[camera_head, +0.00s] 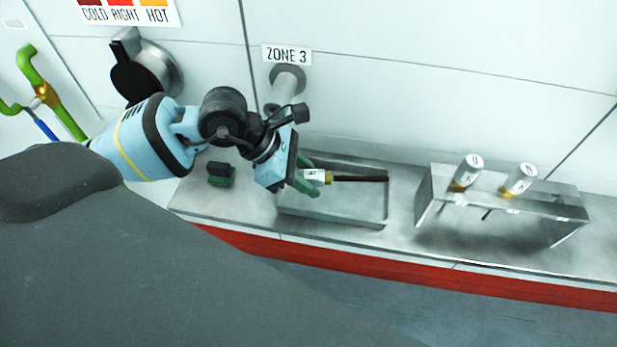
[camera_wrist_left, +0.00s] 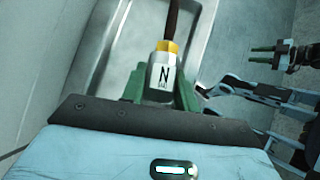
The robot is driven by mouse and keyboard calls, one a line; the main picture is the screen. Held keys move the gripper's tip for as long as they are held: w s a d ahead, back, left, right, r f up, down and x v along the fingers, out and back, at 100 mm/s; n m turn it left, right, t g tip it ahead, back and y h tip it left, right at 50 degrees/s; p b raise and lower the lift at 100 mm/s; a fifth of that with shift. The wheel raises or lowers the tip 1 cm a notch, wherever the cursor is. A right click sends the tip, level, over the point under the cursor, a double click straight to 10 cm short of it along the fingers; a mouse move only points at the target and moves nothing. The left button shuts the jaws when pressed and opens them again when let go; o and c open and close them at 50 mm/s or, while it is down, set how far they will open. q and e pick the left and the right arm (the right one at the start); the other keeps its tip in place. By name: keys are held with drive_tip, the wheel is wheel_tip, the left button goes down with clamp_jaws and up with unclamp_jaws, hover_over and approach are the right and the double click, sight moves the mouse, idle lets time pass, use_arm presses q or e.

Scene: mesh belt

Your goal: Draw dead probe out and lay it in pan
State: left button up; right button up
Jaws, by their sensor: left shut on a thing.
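The probe (camera_head: 358,179) has a white head marked N, a yellow collar and a dark stem. It lies roughly level over the shallow metal pan (camera_head: 332,216), stem pointing right. I cannot tell whether it touches the pan floor. My left gripper (camera_head: 310,177) is shut on its white head, which also shows between green fingers in the left wrist view (camera_wrist_left: 162,78). The round wall port (camera_head: 288,78) under the ZONE 3 sign is behind my left wrist. My right gripper (camera_wrist_left: 265,55) shows small in the left wrist view, away from the pan; its opening is unclear.
A metal rack (camera_head: 510,203) right of the pan holds two white-headed probes (camera_head: 467,171) tilted in it. A small dark green object (camera_head: 221,174) sits on the ledge left of the pan. The red ledge edge (camera_head: 400,275) runs along the front. Ledge between pan and rack is clear.

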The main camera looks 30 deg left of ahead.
use_arm(q)
drive_tip(key=shift+w+a+f+n, duration=0.3)
drive_tip(key=shift+w+a+f, duration=0.2)
drive_tip(key=shift+a+f, duration=0.3)
drive_tip(key=f, duration=0.1)
drive_tip(key=f+b, duration=0.1)
drive_tip(key=w+a+f, duration=0.1)
drive_tip(key=shift+d+f+b, duration=0.15)
drive_tip(key=shift+f+b, duration=0.05)
drive_tip(key=shift+b, duration=0.15)
drive_tip(key=shift+s+d+r, duration=0.1)
drive_tip(key=shift+s+d, duration=0.15)
drive_tip(key=o, duration=1)
